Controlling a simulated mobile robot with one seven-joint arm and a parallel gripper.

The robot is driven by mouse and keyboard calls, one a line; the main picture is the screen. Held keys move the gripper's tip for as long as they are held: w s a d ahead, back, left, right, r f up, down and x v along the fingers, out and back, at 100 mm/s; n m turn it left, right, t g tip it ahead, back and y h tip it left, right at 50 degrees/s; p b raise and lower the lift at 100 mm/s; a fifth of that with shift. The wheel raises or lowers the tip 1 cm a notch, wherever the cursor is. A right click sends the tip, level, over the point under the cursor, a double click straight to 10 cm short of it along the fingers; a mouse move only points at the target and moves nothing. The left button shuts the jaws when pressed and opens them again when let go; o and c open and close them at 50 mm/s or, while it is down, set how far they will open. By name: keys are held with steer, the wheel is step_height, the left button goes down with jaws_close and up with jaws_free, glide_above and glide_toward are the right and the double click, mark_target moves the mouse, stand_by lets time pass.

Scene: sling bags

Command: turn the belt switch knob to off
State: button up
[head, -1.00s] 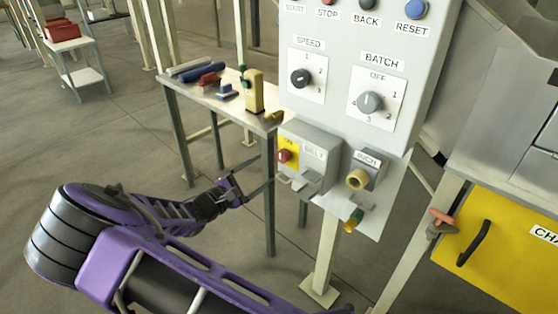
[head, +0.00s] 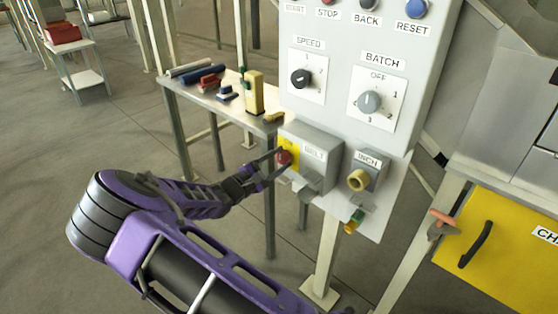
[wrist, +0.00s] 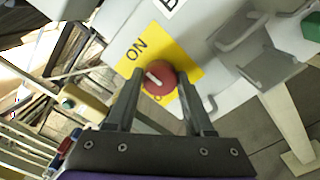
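The belt switch is a grey box (head: 316,152) labelled BELT, low on the control panel, with a yellow plate on its left face. Its round red knob (head: 284,157) sits on that plate (wrist: 188,54). In the wrist view the red knob (wrist: 160,80) has a white mark slanting toward the ON label at upper left. Lettering below the knob is mostly hidden. My gripper (head: 276,163) is at the knob, open. In the wrist view its fingers (wrist: 160,74) stand on either side of the knob; I cannot tell whether they touch it.
The INCH switch (head: 364,174) is right of the box, and grey brackets (head: 308,184) stick out below it. The SPEED (head: 300,78) and BATCH (head: 369,102) dials are above. A table (head: 206,92) with small items stands behind left. Open floor lies left.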

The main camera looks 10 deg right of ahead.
jaws_close()
steer(key=shift+r+n+p, duration=0.1)
steer(key=shift+n+p, duration=0.3)
steer(key=shift+p, duration=0.05)
steer(key=n+p, duration=0.2)
steer(key=shift+r+n+p, duration=0.1)
steer(key=shift+n+p, duration=0.25)
steer(key=shift+n, duration=0.05)
steer(key=n+p, duration=0.2)
steer(key=n, duration=0.2)
steer(key=shift+n+p, duration=0.3)
steer(key=shift+p, duration=0.1)
steer(key=n+p, duration=0.2)
steer(key=n, duration=0.3)
steer(key=n+p, duration=0.1)
steer(key=n, duration=0.3)
steer(key=shift+f, duration=0.2)
steer(key=shift+a+n, duration=0.1)
steer(key=shift+n, duration=0.4)
